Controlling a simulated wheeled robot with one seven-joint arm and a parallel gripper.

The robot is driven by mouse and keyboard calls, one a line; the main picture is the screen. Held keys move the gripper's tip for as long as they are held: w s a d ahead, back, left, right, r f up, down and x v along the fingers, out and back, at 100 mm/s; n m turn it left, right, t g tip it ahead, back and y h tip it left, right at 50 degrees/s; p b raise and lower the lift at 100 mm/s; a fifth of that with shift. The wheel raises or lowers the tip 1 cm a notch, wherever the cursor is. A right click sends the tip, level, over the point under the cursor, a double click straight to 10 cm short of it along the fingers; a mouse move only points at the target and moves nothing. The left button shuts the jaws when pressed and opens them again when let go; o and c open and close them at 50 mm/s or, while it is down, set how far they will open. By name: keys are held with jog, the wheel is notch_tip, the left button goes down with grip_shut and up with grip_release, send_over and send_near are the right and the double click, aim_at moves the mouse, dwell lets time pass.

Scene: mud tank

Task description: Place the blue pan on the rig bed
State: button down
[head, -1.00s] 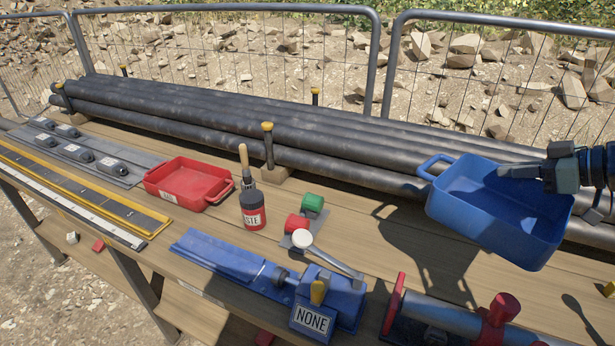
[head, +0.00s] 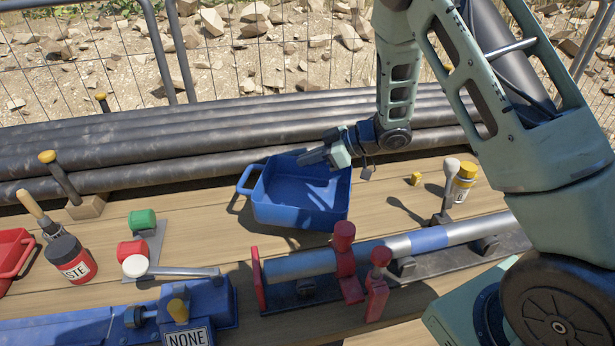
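The blue pan (head: 302,208) is in the head view, over the planks between the black pipes and the red-clamped pipe. It looks about level and empty, with a handle loop at its left. My gripper (head: 316,157) is at its back right rim, shut on the pan's wall; the fingertips are partly hard to make out. A shadow shows below and left of the pan; I cannot tell whether it touches the planks. Two candidates for the rig bed are in front: the rail under the pipe with red clamps (head: 310,295), and the blue fixture labelled NONE (head: 205,300).
Black pipes (head: 140,150) lie along the back of the bench. A green and red switch unit with a lever (head: 150,250) is left of the pan. A paste jar (head: 72,262) and red pan (head: 12,250) are farther left. A yellow-capped jar (head: 463,183) stands right.

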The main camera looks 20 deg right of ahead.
aim_at(305, 177)
jog(key=shift+f, duration=2.7)
jog(key=shift+f, duration=0.1)
jog(key=c, duration=1.7)
grip_release()
